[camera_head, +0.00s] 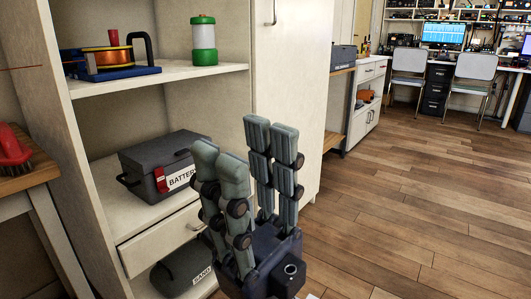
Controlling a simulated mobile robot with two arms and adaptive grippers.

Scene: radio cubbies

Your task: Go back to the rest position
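My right gripper (245,142) is in the lower middle of the head view, pointing upward. Its grey jointed fingers stand apart with nothing between them, so it is open and empty. It is in front of the cubby shelf (190,75) and hides part of the shelf's right side and drawer. My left gripper is not in view.
The shelf holds a spool on a blue base (112,73), a green-and-white canister (203,40) and a grey battery box (150,165). A sand bag (183,272) lies below. A red brush (14,150) lies on a left-hand table. Wooden floor (420,200) is clear at right.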

